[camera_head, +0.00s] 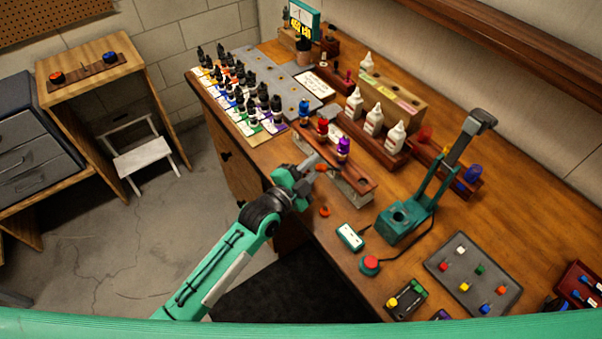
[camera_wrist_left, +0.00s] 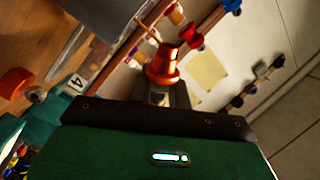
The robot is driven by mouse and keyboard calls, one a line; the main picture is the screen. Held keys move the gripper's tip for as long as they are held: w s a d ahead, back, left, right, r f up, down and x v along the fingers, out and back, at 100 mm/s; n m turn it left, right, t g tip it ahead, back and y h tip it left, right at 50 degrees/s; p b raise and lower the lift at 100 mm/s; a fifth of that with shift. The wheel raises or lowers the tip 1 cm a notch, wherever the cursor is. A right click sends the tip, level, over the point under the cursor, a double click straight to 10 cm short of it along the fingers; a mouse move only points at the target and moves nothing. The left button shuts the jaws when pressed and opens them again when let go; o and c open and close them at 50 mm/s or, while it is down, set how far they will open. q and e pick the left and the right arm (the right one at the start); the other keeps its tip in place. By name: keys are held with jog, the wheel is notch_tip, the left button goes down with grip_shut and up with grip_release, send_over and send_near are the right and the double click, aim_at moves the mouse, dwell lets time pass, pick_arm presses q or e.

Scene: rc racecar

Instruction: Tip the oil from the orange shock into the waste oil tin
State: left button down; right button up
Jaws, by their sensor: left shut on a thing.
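My left gripper (camera_head: 308,170) is at the front edge of the workbench, beside the shock stand (camera_head: 364,184). It is shut on the orange shock, of which a small orange end (camera_head: 321,168) shows in the head view. In the left wrist view the orange shock (camera_wrist_left: 162,65) stands out between the fingers (camera_wrist_left: 160,95), its lower part hidden by them. The stand carries blue (camera_head: 304,108), red (camera_head: 322,126) and purple (camera_head: 343,147) shocks. I cannot pick out the waste oil tin for sure. My right gripper is out of view.
A small orange cap (camera_head: 325,211) lies near the bench's front edge. A white-and-teal device (camera_head: 350,237), a red button (camera_head: 370,264) and a teal lamp-like stand (camera_head: 403,219) are to the right. Several dark bottles (camera_head: 240,90) fill the far left; white bottles (camera_head: 373,117) stand behind.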

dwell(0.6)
pick_arm(q)
jog(key=shift+r+m, duration=0.15)
jog(key=shift+m, duration=0.25)
jog(key=shift+s+d+m+p, duration=0.15)
jog(key=shift+m+p, duration=0.25)
jog(key=shift+m, duration=0.2)
jog(key=shift+r+m, duration=0.1)
jog(key=shift+m, duration=0.5)
jog(key=shift+d+m, duration=0.1)
jog(key=shift+m, duration=0.3)
jog(key=shift+p, duration=0.3)
